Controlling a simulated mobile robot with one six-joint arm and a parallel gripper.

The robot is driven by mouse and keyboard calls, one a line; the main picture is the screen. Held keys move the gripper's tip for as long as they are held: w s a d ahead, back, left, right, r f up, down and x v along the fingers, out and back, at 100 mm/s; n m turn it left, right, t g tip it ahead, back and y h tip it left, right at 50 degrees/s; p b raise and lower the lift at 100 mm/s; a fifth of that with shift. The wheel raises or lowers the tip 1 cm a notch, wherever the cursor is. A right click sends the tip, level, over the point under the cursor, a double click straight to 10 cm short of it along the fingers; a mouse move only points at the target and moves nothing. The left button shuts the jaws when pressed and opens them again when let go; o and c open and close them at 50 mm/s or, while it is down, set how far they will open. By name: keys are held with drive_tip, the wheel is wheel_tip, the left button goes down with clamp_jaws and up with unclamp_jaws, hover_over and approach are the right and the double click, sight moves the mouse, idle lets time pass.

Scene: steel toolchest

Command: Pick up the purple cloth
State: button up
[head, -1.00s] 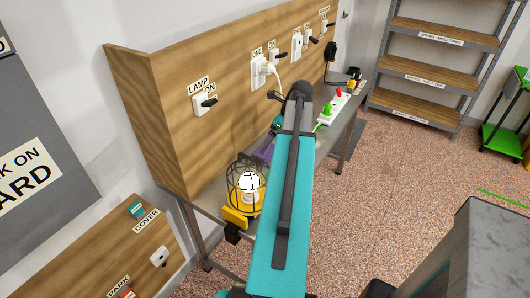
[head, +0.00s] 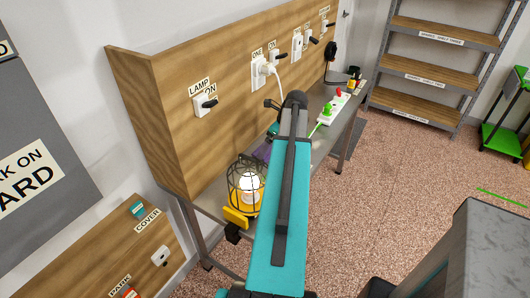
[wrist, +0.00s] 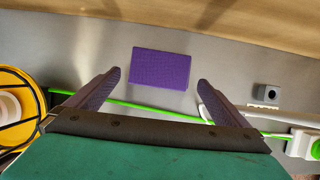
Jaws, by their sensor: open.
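The purple cloth (wrist: 161,68) lies flat on the grey steel bench top (wrist: 100,55), a small rectangle in the upper middle of the wrist view. In the head view only a sliver of the cloth (head: 262,152) shows, between the lamp and my arm. My gripper (wrist: 160,88) is open and empty, its two dark fingers spread to either side just short of the cloth. It appears above the bench and apart from the cloth. In the head view my arm hides most of the gripper.
A yellow caged lamp (head: 246,188) stands left of the cloth. A white power strip (head: 328,115) lies to the right. A green cord (wrist: 150,106) crosses the bench between my fingers. The wooden back panel (head: 235,85) with switches rises behind.

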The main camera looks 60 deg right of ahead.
drive_tip(key=shift+p+x, duration=0.45)
drive_tip(key=shift+x, duration=1.35)
drive_tip(key=c, duration=0.9)
